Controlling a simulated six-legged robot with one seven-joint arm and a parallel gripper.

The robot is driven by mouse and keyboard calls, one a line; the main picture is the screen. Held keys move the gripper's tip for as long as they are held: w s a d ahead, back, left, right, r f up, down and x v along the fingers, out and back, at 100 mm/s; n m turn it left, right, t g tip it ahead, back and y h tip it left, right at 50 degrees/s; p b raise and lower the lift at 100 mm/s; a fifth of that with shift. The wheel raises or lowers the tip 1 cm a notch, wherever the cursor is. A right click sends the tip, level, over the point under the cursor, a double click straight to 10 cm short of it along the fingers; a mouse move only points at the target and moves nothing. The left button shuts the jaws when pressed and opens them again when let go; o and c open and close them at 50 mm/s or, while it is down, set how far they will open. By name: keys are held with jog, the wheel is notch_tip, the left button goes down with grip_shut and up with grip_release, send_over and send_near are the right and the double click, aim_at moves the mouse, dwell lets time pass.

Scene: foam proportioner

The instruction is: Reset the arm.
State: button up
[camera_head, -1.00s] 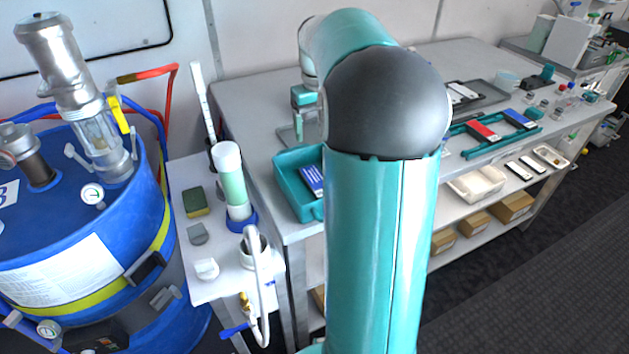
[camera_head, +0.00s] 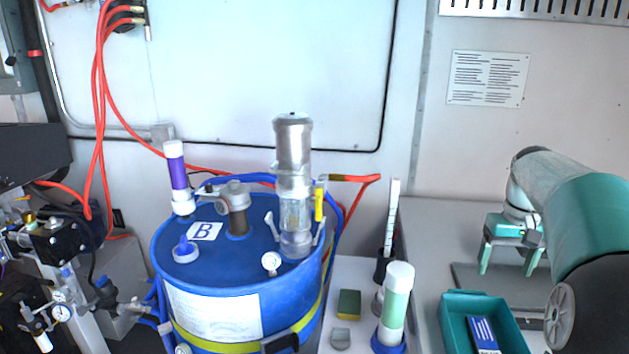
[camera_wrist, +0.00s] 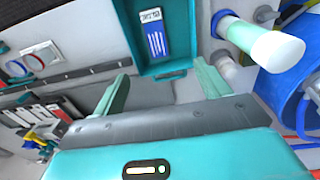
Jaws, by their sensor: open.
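My gripper (camera_head: 508,256) is at the right of the head view, above the grey bench, with its two teal fingers pointing down and apart. In the wrist view my gripper (camera_wrist: 160,92) is open, with nothing between its fingers. Beyond the fingers is a teal tray (camera_wrist: 183,66) holding a blue and white card (camera_wrist: 154,34). In the head view the tray (camera_head: 452,318) is below and left of my gripper, with the card (camera_head: 484,334) inside. My arm covers part of the bench at the right.
A blue drum (camera_head: 240,272) marked B carries a metal pump (camera_head: 292,170) and a purple-filled tube (camera_head: 177,172). A green-filled cylinder (camera_head: 397,300) and a sponge (camera_head: 348,303) stand on a small white side table. Red hoses (camera_head: 98,110) hang at the left.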

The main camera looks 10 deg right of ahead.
jog(key=s+a+r+n+t, duration=0.1)
jog(key=s+a, duration=0.2)
jog(key=a, duration=0.6)
jog(key=s+a+r+n+t, duration=0.1)
jog(key=s+a, duration=0.1)
jog(key=a, duration=0.6)
jog(key=s+a+f+n+t, duration=0.1)
jog(key=s+a+f+t, duration=0.2)
jog(key=s+a, duration=0.8)
notch_tip(320, 180, down, 3)
jog(key=shift+s+a+r, duration=0.15)
jog(key=shift+s+a, duration=0.15)
jog(key=shift+a, duration=0.5)
